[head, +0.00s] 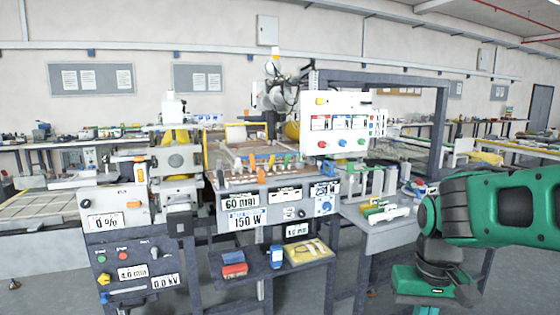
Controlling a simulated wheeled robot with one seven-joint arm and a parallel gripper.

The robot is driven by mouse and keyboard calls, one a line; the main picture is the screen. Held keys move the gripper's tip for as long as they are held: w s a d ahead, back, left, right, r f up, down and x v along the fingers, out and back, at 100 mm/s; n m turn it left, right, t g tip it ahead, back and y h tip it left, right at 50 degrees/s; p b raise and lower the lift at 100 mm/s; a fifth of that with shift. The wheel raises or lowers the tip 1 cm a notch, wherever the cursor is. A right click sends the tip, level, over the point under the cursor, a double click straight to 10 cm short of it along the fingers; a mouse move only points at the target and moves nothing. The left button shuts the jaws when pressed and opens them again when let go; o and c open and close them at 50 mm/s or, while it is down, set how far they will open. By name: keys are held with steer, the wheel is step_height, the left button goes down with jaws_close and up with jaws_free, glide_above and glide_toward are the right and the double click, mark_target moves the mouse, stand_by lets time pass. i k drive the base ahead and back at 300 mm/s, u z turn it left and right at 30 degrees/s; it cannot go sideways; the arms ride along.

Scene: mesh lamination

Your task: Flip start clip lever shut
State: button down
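A row of small coloured clips or levers (271,163), orange, blue and green, stands along the front edge of the middle machine's bed. An orange knob-like piece (261,175) sits just below them. I cannot tell which of these is the start clip lever, nor whether it is open or shut. My green arm comes in from the right. My gripper (426,309) points down at the lower right, cut off by the bottom edge, well to the right of the clips. Its fingers are not clearly visible.
A white control panel (337,123) hangs right of the clips, under a dark grey frame (440,125). A grey side table (378,234) holds green and white parts. A lower shelf (310,262) carries a red box (234,270) and a yellow tray (308,252). A control cabinet (117,220) stands left.

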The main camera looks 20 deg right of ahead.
mark_target(288, 156)
steer(key=i, duration=0.9)
steer(key=z, duration=0.05)
